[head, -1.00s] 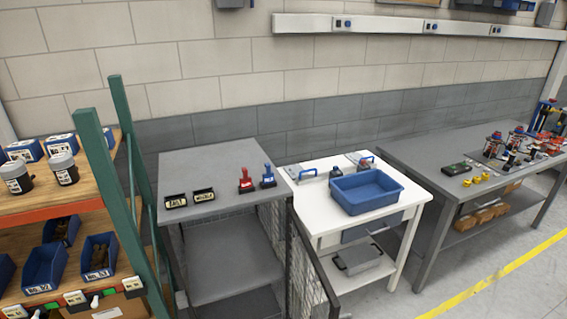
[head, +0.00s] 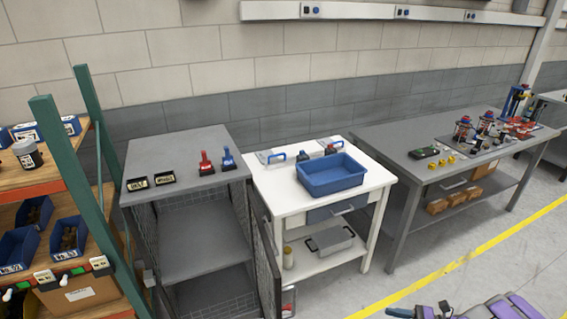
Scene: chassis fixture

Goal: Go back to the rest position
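Purple and grey parts, which look like the end of my arm with my gripper (head: 446,311), show at the bottom right edge of the head view. They are cut off by the frame, and I cannot make out whether the fingers are open or shut. They are over the pale floor, in front of the tables and apart from them. No held object can be seen.
A grey cabinet (head: 196,137) with an open mesh door stands left of centre. Beside it, a white table (head: 290,197) carries a blue bin (head: 332,175). A grey workbench (head: 390,140) is at right, and a shelf rack (head: 45,199) at left. The floor in front is clear.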

